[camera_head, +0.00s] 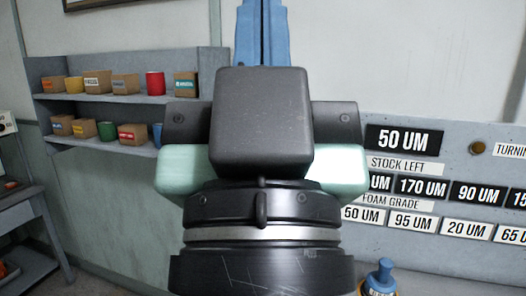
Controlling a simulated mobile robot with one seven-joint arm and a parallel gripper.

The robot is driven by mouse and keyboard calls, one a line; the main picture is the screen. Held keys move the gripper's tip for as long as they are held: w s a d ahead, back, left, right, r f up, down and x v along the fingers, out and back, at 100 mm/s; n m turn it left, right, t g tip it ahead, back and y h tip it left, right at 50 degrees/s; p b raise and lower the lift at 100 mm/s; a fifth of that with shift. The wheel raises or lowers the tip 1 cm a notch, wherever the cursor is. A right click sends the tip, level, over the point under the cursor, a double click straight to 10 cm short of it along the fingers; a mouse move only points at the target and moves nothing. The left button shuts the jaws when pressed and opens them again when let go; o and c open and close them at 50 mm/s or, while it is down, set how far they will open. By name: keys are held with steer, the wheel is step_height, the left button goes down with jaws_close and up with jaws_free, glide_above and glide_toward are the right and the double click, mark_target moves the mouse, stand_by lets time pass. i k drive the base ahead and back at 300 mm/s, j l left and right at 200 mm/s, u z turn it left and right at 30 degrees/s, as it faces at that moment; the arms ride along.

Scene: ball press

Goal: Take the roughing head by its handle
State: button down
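My gripper (262,125) fills the middle of the view, close to the camera. Its dark body and the wrist with a silver ring below it are seen from up close. Dark blocks with screws and pale green parts stick out on both sides.
A grey shelf (100,98) with boxes and cups stands on the left. A table (28,212) is at far left.

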mark_target(379, 282)
steer(key=i+z, duration=0.15)
steer(key=z, duration=0.55)
steer(key=i+j+z, duration=0.25)
steer(key=i+j, duration=0.15)
steer(key=j, duration=0.2)
steer(key=i+j+z, duration=0.2)
steer(key=i+j, duration=0.15)
steer(key=j, duration=0.3)
steer(key=i+j+z, duration=0.1)
steer(key=j, duration=0.25)
steer(key=i, duration=0.1)
